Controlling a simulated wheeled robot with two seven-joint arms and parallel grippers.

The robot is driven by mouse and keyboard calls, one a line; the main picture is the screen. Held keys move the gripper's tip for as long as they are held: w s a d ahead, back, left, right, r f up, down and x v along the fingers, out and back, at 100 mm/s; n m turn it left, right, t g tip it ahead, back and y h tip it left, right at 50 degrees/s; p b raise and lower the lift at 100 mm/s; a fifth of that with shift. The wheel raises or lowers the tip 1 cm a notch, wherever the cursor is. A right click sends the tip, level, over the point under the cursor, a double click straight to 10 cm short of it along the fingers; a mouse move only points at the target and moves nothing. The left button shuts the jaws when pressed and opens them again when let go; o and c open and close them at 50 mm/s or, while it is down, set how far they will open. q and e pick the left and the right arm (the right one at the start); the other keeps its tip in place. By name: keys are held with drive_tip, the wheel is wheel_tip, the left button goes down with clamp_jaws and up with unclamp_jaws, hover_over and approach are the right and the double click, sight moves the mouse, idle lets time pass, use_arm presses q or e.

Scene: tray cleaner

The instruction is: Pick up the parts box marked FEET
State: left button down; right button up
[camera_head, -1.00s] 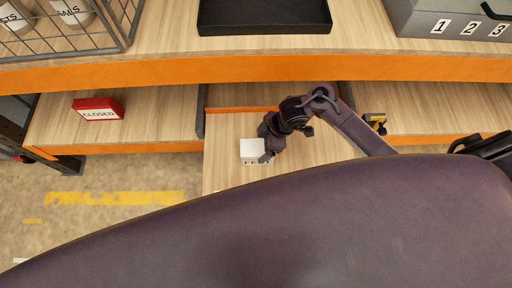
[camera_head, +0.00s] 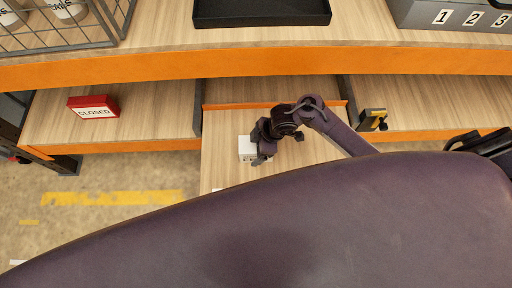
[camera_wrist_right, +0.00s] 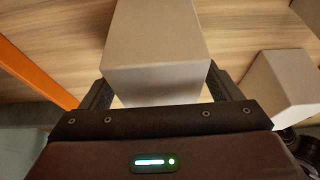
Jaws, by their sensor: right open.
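A pale box (camera_head: 246,147) with small dark marks on its front sits on the pulled-out wooden drawer in the head view. In the right wrist view a plain pale box (camera_wrist_right: 155,40) lies between the two fingers of my right gripper (camera_wrist_right: 158,85). The gripper is open, with a finger on either side of the box; contact cannot be told. A second pale box (camera_wrist_right: 280,85) is to the right, outside the fingers. I cannot read the word FEET on either box. In the head view my right gripper (camera_head: 259,155) partly covers the box. My left gripper is not in view.
The drawer (camera_head: 222,165) extends below the orange-edged bench (camera_head: 250,68). A red CLOSED box (camera_head: 93,107) is on the left shelf, and a yellow-black item (camera_head: 373,119) is on the right. A black tray (camera_head: 262,12), wire basket and grey numbered case stand above.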

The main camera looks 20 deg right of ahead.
drive_tip(key=shift+f, duration=0.15)
drive_tip(key=c, duration=1.2)
drive_tip(key=shift+c, duration=0.4)
